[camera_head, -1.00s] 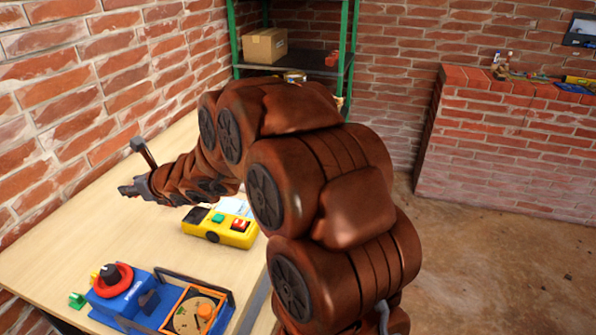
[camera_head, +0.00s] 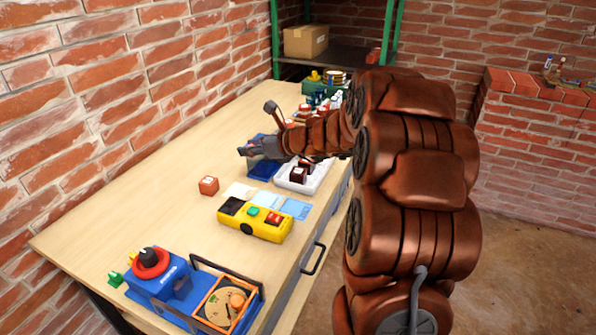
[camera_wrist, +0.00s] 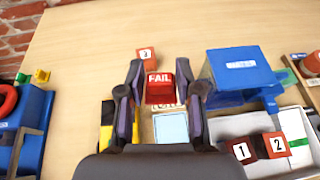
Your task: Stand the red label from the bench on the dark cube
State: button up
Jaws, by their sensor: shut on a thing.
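The red label (camera_wrist: 160,90), marked FAIL, is between the fingers of my gripper (camera_wrist: 160,72) in the wrist view, and the gripper is shut on it. In the head view my gripper (camera_head: 246,151) is over the bench (camera_head: 130,205), beside a blue box; the label cannot be made out there. A dark red cube (camera_wrist: 244,140) marked 1 sits in a white tray (camera_wrist: 225,126), right of my gripper in the wrist view. A brighter red cube (camera_wrist: 276,144) marked 2 is beside it. An orange-red cube (camera_wrist: 147,56) marked 3 stands on the bench beyond the label.
The blue box (camera_wrist: 238,68) stands close to my gripper's right in the wrist view. A yellow box (camera_head: 255,222) with buttons and flat cards (camera_head: 295,208) lie nearer. A blue device with a red knob (camera_head: 150,264) is at the front. The bench's left side is clear.

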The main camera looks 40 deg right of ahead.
jog(key=s+d+f+n+y, duration=0.1)
jog(key=s+d+f, duration=0.2)
jog(key=s+d, duration=0.5)
jog(key=s+d+f, duration=0.3)
jog(key=s+d, duration=0.4)
jog(key=s, duration=0.1)
jog(key=p, duration=0.3)
send_over(298, 171)
jog(key=shift+s+f, duration=0.15)
jog(key=shift+f, duration=0.75)
jog(key=shift+f+g, duration=0.3)
jog(key=shift+f, duration=1.5)
jog(key=shift+f, duration=0.2)
jog(key=o, duration=0.7)
jog(key=shift+o, duration=0.2)
jog(key=shift+r, duration=0.1)
